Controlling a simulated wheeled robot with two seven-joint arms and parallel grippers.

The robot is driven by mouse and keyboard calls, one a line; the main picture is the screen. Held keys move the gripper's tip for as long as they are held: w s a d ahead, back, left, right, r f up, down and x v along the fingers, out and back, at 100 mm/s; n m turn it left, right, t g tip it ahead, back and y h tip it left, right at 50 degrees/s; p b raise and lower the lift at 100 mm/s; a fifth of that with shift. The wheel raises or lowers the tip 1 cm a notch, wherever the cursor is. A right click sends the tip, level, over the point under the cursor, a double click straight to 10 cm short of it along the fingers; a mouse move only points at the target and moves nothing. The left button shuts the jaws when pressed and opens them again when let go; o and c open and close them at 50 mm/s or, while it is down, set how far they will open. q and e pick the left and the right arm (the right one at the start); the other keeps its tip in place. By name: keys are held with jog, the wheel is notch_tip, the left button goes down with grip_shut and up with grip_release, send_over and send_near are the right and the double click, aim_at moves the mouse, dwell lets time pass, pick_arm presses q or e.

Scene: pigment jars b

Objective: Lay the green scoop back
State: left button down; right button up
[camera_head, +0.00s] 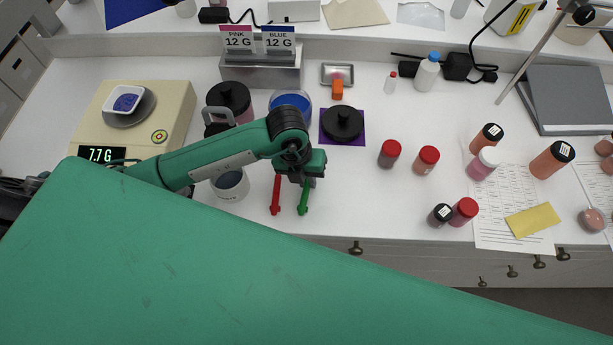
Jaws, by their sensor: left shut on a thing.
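The green scoop (303,202) is upright or slightly tilted below my left gripper (308,182), which is shut on its upper end. Whether its lower end touches the white table cannot be told. The red scoop (276,198) is just left of it, apart from the jaws. My left arm hides part of the area behind the scoops. My right gripper is not in view.
An open jar of blue pigment (291,98) and a black lid (343,121) on a purple mat (328,140) stand behind. A white pot (229,190) is left. A scale (172,97) reads 7.7 g. Red-capped jars (390,152) stand right. Table right of the scoops is clear.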

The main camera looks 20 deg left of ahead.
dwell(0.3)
pick_arm(q)
jog(key=shift+f, duration=0.25)
dwell(0.4)
jog(key=c, duration=1.3)
grip_release()
jog(key=shift+r+p, duration=0.85)
jog(key=shift+r, duration=0.6)
jog(key=shift+r+p, duration=1.05)
jog(key=shift+r, duration=0.55)
